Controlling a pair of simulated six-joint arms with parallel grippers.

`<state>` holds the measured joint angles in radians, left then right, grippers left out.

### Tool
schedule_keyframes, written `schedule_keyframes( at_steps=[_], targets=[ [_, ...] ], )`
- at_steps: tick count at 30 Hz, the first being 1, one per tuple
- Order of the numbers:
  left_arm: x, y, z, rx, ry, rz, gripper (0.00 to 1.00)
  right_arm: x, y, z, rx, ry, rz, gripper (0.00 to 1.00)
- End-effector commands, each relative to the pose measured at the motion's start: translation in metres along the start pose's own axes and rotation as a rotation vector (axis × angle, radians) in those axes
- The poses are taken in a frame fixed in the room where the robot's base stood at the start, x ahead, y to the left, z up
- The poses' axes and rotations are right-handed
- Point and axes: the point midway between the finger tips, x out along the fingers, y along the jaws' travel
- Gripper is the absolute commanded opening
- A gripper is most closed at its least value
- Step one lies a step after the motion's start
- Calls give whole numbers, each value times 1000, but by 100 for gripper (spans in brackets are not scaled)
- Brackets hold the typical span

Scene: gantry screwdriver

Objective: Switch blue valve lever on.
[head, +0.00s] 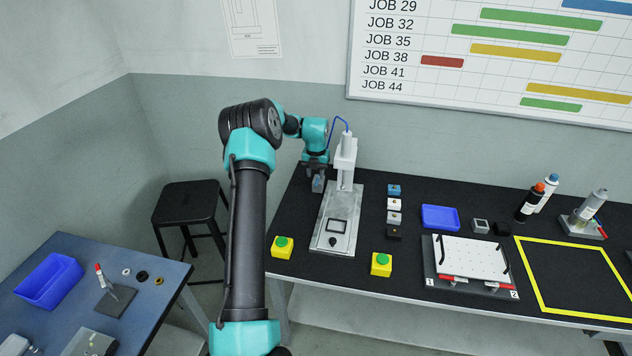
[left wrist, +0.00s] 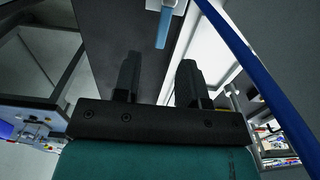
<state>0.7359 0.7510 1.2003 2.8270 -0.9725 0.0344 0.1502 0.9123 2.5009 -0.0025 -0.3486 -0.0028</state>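The blue valve lever (left wrist: 164,27) shows in the left wrist view as a light blue bar below a pale block, just beyond my left gripper. In the head view, a small grey-blue part (head: 318,184) sits beside the screwdriver gantry (head: 345,160), right under my left gripper (head: 316,171); the gripper partly hides it. In the left wrist view my left gripper (left wrist: 158,78) has its two black fingers wide apart with nothing between them. The lever is ahead of the fingertips and does not appear to be held. My right gripper is not in view.
Yellow button boxes (head: 281,248) (head: 381,265) stand in front. Small blocks (head: 394,204), a blue tray (head: 440,217) and a white fixture plate (head: 470,257) lie to the right.

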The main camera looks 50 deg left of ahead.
Motion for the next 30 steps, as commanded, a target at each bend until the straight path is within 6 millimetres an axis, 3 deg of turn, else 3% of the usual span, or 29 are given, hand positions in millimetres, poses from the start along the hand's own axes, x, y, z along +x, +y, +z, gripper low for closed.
schedule_keyframes(
  at_steps=[3,9,20,30],
  targets=[
    [20,0,0,0,2,0,38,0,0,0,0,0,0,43],
    [39,0,0,0,0,0,38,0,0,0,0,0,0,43],
    [42,0,0,0,0,0,37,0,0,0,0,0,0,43],
    [42,0,0,0,0,0,5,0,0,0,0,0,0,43]
  ],
)
